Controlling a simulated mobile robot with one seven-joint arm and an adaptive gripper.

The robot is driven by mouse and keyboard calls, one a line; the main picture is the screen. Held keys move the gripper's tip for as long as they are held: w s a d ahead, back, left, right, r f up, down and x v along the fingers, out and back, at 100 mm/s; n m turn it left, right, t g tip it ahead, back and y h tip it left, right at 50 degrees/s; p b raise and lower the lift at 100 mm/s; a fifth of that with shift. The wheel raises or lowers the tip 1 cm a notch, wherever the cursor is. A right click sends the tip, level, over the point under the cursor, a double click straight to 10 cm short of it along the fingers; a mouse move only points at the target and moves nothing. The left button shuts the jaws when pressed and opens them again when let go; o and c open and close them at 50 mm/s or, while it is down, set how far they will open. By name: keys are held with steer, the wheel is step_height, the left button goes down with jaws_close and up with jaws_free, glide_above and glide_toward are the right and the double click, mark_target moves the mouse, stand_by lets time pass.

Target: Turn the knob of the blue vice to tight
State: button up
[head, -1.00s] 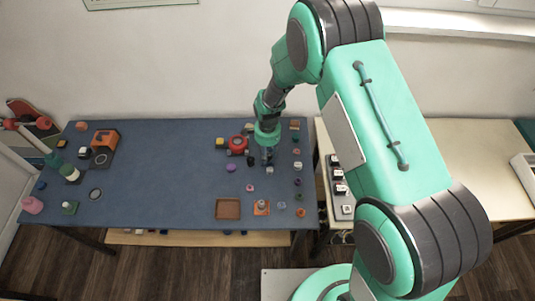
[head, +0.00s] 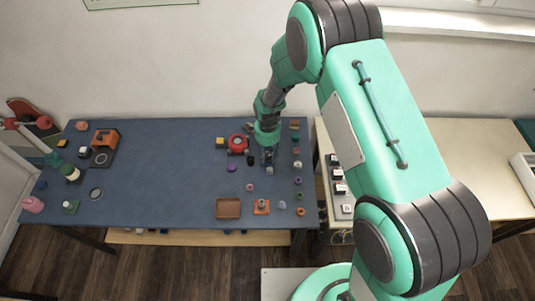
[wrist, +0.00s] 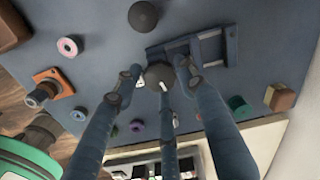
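The blue vice (wrist: 222,47) is at the upper middle of the wrist view, a dark blue frame with lighter bars. Its dark round knob (wrist: 158,73) has a white mark on its lower edge. My three-fingered gripper (wrist: 158,80) is open, with its fingers spread around the knob. Small gaps seem to show beside the left and right fingers; whether any finger touches the knob I cannot tell. In the head view my gripper (head: 267,158) points down over the right part of the blue table and hides most of the vice.
A dark ball (wrist: 143,15) lies close to the vice. A pink ring (wrist: 70,46), an orange fixture (wrist: 48,88) and a brown block (wrist: 280,97) lie around. A red round object (head: 237,143) is left of my gripper. The middle of the blue table (head: 165,165) is clear.

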steer(key=shift+o, duration=0.5)
steer(key=shift+r, duration=0.1)
step_height(320, 180, up, 12)
stand_by(0.5)
stand_by(0.5)
step_height(320, 180, up, 15)
steer(key=n+t, duration=0.1)
steer(key=n, duration=0.2)
glide_above(268, 155)
steer(key=s+d, duration=0.3)
steer(key=d, duration=0.3)
steer(key=s+d+r+n+t, duration=0.1)
steer(key=s+d+r+n, duration=0.1)
steer(key=s+d+r, duration=0.3)
steer(key=s+d+r+n+t, duration=0.1)
steer(key=s+r, duration=0.1)
steer(key=r, duration=0.4)
steer(key=s+d+r+n+t, duration=0.1)
steer(key=s+d+r+n, duration=0.1)
steer(key=s, duration=0.5)
steer(key=s+d+r+n+b, duration=0.1)
steer(key=s+d+r+n, duration=0.1)
steer(key=s, duration=0.6)
steer(key=s+d+r+n+t, duration=0.1)
steer(key=s+d+r+n, duration=0.2)
steer(key=s+r, duration=0.3)
steer(key=shift+s+d+t, duration=0.3)
steer(key=shift+s+d, duration=0.35)
